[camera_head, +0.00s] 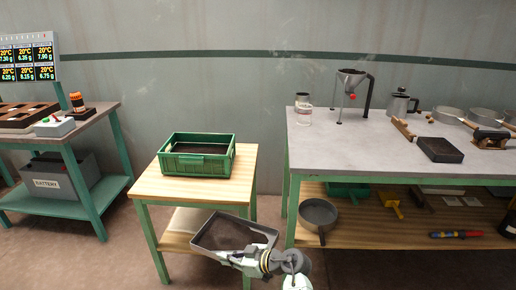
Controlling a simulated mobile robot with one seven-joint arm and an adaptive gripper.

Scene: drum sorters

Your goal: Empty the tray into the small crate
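The small crate (173,166) is green with slatted walls and stands upright on a small wooden-topped table left of centre. Its inside looks dark; I cannot tell what lies in it. The tray (203,228) is shallow with a pale grey rim and a dark brown inside. It is in front of the small table, lower and nearer than the crate, and looks slightly tilted. My gripper (243,256) is at the tray's near right edge and appears shut on it; the fingertips are partly hidden. I cannot make out separate pieces in the tray.
A small table (147,187) bears the crate, with a little bare wood around it. A grey-topped bench (330,160) on the right holds a funnel stand (367,95), a jar (303,112) and a dark box (440,149). A round pan (318,212) lies on its lower shelf. A left bench (100,110) holds wooden trays.

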